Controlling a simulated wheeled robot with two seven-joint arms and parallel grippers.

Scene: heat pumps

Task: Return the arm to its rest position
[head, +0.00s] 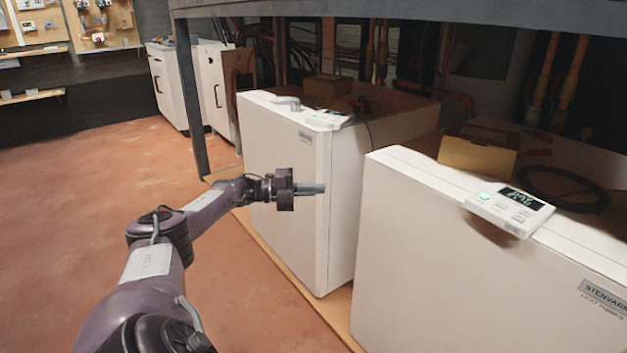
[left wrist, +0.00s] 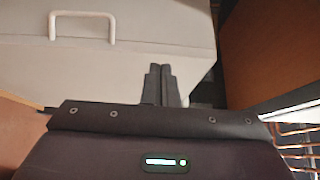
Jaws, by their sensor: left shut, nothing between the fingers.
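My left arm reaches in from the lower left of the head view, partly stretched out. Its gripper (head: 318,189) is shut and empty, in front of the left white heat pump (head: 285,150). I cannot tell from the head view whether the fingertips touch the pump. In the left wrist view the two dark fingers of the gripper (left wrist: 166,72) lie together with nothing between them. My right gripper is not in view.
A second white heat pump (head: 470,270) stands at the right, with a lit control panel (head: 509,210) on its top edge. Another panel (head: 327,119) sits on the left pump. A metal post (head: 190,90) stands behind. Open reddish floor (head: 80,200) lies to the left.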

